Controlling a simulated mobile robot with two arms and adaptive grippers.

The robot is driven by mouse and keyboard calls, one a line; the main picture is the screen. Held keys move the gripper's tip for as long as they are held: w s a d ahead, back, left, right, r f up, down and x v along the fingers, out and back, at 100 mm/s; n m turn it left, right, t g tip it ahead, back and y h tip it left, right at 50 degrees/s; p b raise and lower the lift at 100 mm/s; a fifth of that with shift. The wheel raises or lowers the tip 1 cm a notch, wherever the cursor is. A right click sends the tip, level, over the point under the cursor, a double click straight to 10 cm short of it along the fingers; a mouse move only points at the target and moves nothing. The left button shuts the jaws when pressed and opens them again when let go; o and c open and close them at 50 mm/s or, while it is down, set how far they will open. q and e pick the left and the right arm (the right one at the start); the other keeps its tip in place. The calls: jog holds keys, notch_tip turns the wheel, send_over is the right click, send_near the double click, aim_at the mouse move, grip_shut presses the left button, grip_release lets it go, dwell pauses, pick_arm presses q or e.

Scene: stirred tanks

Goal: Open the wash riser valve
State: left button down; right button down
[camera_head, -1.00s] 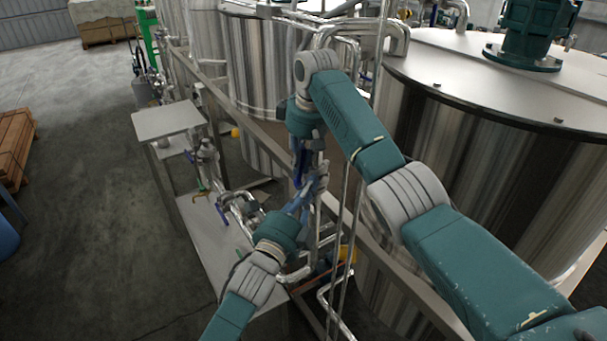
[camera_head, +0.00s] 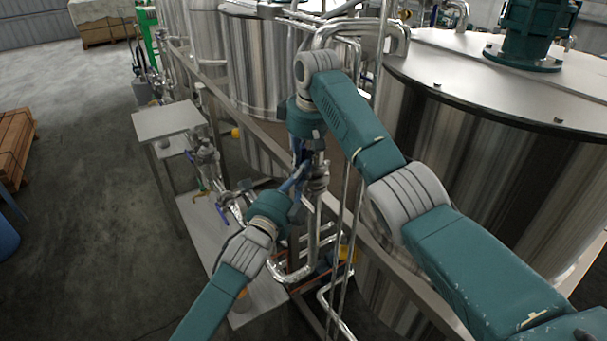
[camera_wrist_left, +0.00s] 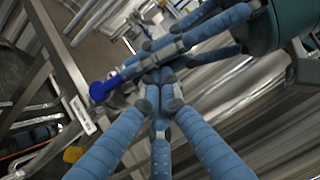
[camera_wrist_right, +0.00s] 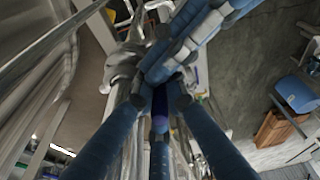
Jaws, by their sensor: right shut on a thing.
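The riser valve (camera_head: 317,172) sits on an upright steel pipe (camera_head: 316,215) in the middle of the head view. A dark blue lever shows between the fingers in the right wrist view (camera_wrist_right: 160,104). My right gripper (camera_head: 303,158) reaches down from above and is shut on this lever. My left gripper (camera_head: 297,183) comes in from the lower left, its fingertips just below and beside the right fingers. In the left wrist view its fingertips (camera_wrist_left: 160,100) lie close together in front of the right fingers. They overlap, so I cannot tell whether anything is between them.
A large steel tank (camera_head: 480,150) stands right of the pipes, with a metal frame rail (camera_head: 258,128) along the tanks. Other pipes and valves (camera_head: 232,205) sit over a low platform (camera_head: 205,235) at left. A small table (camera_head: 167,120) stands behind. The floor farther left is open.

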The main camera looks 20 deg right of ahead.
pick_arm(q)
jog(key=shift+w+a+r, duration=0.15)
jog(key=shift+w+a, duration=0.1)
jog(key=shift+w, duration=0.05)
pick_arm(e)
jog(key=shift+s+a, duration=0.1)
jog(key=shift+s, duration=0.05)
jog(key=c, duration=1.8)
grip_release()
jog(key=shift+c, duration=0.2)
pick_arm(q)
jog(key=shift+w+a, duration=0.1)
jog(key=shift+w, duration=0.05)
pick_arm(e)
jog(key=shift+o, duration=0.4)
jog(key=shift+f, duration=0.15)
jog(key=shift+d, duration=0.2)
